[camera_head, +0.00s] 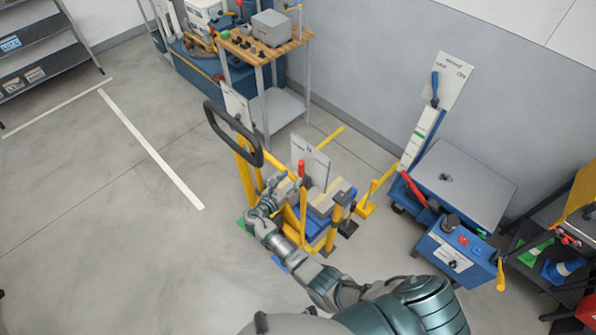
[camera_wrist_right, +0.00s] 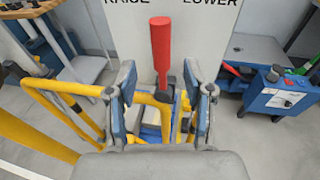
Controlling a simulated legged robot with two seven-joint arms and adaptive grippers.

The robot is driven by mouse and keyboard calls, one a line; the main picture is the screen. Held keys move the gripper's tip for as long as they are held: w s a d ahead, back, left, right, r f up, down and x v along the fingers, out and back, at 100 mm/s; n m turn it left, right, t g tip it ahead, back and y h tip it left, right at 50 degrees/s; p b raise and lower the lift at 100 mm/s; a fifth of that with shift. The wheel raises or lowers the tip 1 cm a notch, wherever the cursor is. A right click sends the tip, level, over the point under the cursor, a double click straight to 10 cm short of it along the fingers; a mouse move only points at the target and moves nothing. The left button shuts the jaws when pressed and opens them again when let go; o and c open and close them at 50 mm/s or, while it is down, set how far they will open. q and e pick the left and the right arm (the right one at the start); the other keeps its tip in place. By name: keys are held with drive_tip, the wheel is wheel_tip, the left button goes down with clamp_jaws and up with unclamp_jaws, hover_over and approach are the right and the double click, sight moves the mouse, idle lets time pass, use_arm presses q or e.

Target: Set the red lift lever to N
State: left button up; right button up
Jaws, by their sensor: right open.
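The red lift lever (camera_head: 302,168) stands upright on the yellow-framed hand truck in the head view. No N shows there; the top of the plate is cut off. My right gripper (camera_head: 279,186) is open beside the lever. In the wrist view its two fingers (camera_wrist_right: 160,88) are apart, one on each side of the lever's line. I see no contact. My left gripper is not in view.
The truck's black loop handle (camera_head: 233,132) rises left of my right gripper. A blue machine (camera_head: 455,250) with another red lever (camera_head: 413,188) stands to the right. A wooden-topped bench (camera_head: 262,45) is behind. The floor at left is clear.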

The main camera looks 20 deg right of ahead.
drive_tip(key=v, duration=0.4)
drive_tip(key=shift+s+a, duration=0.2)
drive_tip(key=shift+a, duration=0.05)
drive_tip(key=s+f+m+g+y+b, duration=0.1)
drive_tip(key=s+f+m+g+y, duration=0.15)
drive_tip(key=s+f, duration=0.65)
drive_tip(key=s+d+f+m+g+y, duration=0.1)
drive_tip(key=s+f+y, duration=0.2)
drive_tip(key=f, duration=1.1)
drive_tip(key=s+f+m+g+y+b, duration=0.1)
drive_tip(key=s+f+m+y, duration=0.15)
drive_tip(key=s+f, duration=0.65)
drive_tip(key=s+d+f+m+g+y, duration=0.1)
drive_tip(key=s+f+m, duration=0.4)
drive_tip(key=s, duration=0.5)
drive_tip(key=s+d+f+m+g+y+b, duration=0.1)
drive_tip(key=s+d+f+m+y, duration=0.1)
drive_tip(key=s+f+m, duration=0.4)
drive_tip(key=s+d+f+m+g+y+b, duration=0.1)
drive_tip(key=s+f+m, duration=0.4)
drive_tip(key=s, duration=0.9)
wheel_tip(320, 180, down, 3)
drive_tip(key=shift+s+d+g+y, duration=0.35)
drive_tip(key=shift+d+y, duration=0.15)
drive_tip(key=shift+y, duration=0.3)
